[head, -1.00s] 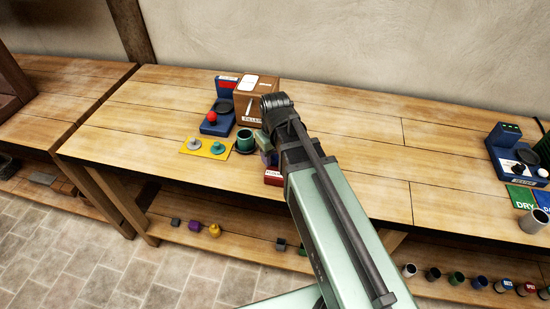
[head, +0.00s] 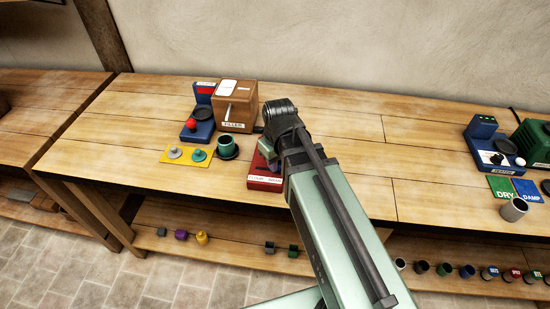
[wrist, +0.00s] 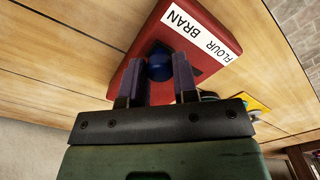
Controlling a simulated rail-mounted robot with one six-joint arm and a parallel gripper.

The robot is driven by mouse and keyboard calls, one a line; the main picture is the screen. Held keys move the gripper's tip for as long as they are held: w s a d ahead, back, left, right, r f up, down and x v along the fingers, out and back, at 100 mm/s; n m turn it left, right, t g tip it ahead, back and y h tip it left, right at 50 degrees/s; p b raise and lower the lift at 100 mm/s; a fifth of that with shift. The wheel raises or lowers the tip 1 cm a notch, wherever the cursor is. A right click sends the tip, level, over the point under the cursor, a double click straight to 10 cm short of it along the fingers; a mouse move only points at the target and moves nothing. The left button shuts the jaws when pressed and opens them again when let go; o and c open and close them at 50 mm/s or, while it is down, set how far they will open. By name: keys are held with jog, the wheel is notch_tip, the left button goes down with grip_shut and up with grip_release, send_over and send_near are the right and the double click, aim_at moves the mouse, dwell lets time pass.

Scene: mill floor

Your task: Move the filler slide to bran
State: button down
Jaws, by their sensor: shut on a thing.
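The filler (head: 241,108) is a wooden box with a FILLER label on the bench in the head view. In front of it sits a red box (head: 262,183) with a white label, partly behind my arm. In the wrist view the red box (wrist: 133,82) shows the words FLOUR and BRAN on its label. A round dark blue knob (wrist: 159,68) stands up from its top, at the BRAN side of the dark slot. My gripper (wrist: 158,75) is shut on this knob, one finger on each side. In the head view my arm mostly hides the gripper.
A green cup (head: 226,144) and a yellow plate (head: 186,156) with two small weights lie left of the red box. A blue scale (head: 197,128) with a red ball stands beside the filler. The bench right of my arm is clear up to the blue tester (head: 492,150).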

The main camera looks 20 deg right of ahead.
jog(key=shift+s+d, duration=0.1)
jog(key=c, duration=1.3)
grip_release()
jog(key=shift+c, duration=0.2)
jog(key=o, duration=0.5)
jog(key=shift+d, duration=0.2)
jog(key=shift+c, duration=0.2)
jog(key=shift+a, duration=0.1)
jog(key=shift+r+p, duration=0.25)
jog(key=shift+p, duration=0.05)
notch_tip(320, 180, up, 10)
jog(key=p, duration=1)
jog(key=shift+r, duration=0.1)
